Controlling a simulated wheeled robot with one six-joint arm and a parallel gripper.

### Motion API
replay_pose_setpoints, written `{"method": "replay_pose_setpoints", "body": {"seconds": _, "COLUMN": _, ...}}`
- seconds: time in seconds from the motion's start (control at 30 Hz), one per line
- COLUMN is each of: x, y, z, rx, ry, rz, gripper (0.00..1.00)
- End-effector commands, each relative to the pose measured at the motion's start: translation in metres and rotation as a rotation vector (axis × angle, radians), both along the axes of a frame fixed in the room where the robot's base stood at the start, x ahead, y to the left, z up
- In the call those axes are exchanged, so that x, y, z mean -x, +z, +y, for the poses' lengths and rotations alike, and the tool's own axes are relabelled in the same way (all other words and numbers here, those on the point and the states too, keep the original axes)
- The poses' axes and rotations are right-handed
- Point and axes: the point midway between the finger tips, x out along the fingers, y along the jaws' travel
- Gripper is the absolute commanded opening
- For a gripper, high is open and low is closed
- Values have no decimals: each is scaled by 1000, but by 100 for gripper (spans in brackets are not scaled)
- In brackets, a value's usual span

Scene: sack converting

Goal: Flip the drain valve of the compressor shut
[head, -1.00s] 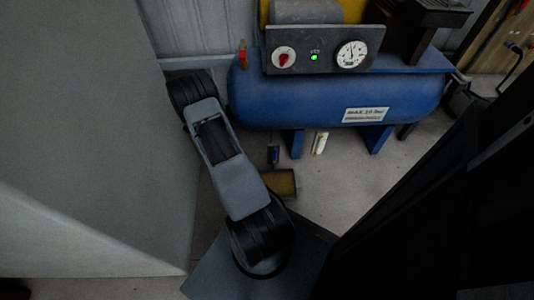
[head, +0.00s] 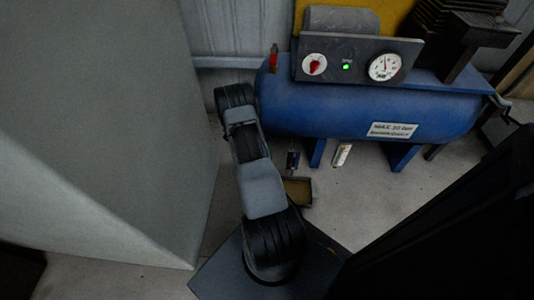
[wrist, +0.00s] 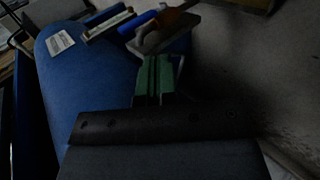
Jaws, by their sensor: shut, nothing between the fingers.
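The compressor is a blue horizontal tank (head: 350,105) with a dark control panel (head: 330,72) on top. In the head view a small dark and blue fitting (head: 293,160) hangs under the tank's left end, above a shallow tray (head: 297,203); it may be the drain valve, but its lever position cannot be told. In the wrist view my gripper (wrist: 155,62) has green fingers that are shut and empty, beside the tank (wrist: 85,90). The valve is not clear there and may be behind the fingers. In the head view the gripper is hidden behind my arm.
A red piece (head: 273,58) stands on the tank's left end. A white cylinder (head: 342,155) is between the blue legs. A big grey surface (head: 100,130) fills the left.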

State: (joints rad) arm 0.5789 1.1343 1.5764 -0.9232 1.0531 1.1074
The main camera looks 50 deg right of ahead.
Motion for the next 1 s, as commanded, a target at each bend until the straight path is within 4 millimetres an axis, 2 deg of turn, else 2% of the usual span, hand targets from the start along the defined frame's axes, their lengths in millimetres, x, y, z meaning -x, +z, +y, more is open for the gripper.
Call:
{"method": "replay_pose_setpoints", "body": {"seconds": 0.03, "x": 7, "y": -11, "z": -4, "rx": -2, "ry": -3, "rz": 2, "gripper": 0}}
{"method": "replay_pose_setpoints", "body": {"seconds": 0.1, "x": 16, "y": -20, "z": -10, "rx": -2, "ry": -3, "rz": 2, "gripper": 0}}
{"method": "replay_pose_setpoints", "body": {"seconds": 0.33, "x": 40, "y": -47, "z": -28, "rx": -2, "ry": -2, "rz": 1, "gripper": 0}}
{"method": "replay_pose_setpoints", "body": {"seconds": 0.6, "x": 64, "y": -44, "z": -45, "rx": -1, "ry": -1, "rz": 0, "gripper": 0}}
{"method": "replay_pose_setpoints", "body": {"seconds": 1.0, "x": 71, "y": -42, "z": -51, "rx": -1, "ry": 1, "rz": 0, "gripper": 0}}
